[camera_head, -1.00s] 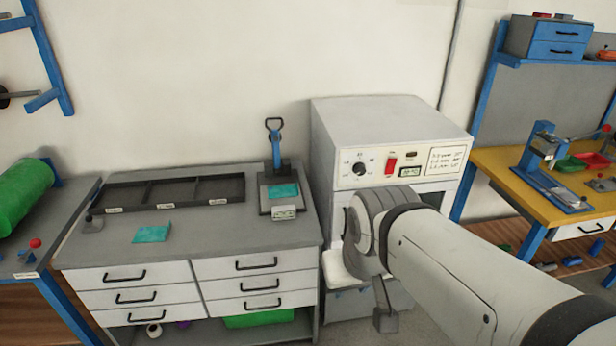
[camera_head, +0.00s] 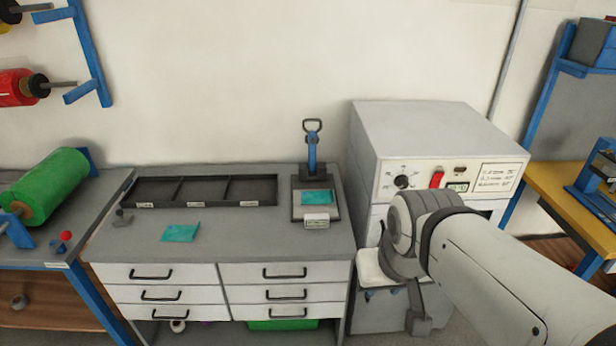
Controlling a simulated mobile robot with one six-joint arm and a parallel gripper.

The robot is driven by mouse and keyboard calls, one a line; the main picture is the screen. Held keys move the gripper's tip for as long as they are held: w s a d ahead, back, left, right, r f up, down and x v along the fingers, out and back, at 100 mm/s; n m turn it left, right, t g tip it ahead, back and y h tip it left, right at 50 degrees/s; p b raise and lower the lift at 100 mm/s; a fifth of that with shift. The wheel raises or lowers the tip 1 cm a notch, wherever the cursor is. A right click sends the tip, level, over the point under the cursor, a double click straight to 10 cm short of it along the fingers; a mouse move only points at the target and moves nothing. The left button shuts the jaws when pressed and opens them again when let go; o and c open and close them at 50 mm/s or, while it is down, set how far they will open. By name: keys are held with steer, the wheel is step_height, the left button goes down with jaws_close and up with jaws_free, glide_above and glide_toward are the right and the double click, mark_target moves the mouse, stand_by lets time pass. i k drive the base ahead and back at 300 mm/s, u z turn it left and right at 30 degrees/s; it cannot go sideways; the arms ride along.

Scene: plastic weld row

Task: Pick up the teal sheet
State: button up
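A teal sheet (camera_head: 181,232) lies flat on the grey top of the drawer bench (camera_head: 240,238), left of its middle and near the front. A second teal piece (camera_head: 317,197) lies on the plate of a small press (camera_head: 312,170) with a blue lever, at the bench's right end. My gripper (camera_head: 418,322) hangs low at the end of my white arm, in front of the white machine, right of the bench and apart from both teal pieces. Its fingers are too small and dark to show whether they are open.
A black tray with three compartments (camera_head: 205,204) lies along the back of the bench. A white machine (camera_head: 437,135) with a dial and red switch stands right of it. A green roll (camera_head: 48,186) is on the left bench. The grey top around the teal sheet is mostly clear.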

mark_target(314, 198)
steer(key=i, duration=1.4)
steer(key=z, duration=0.05)
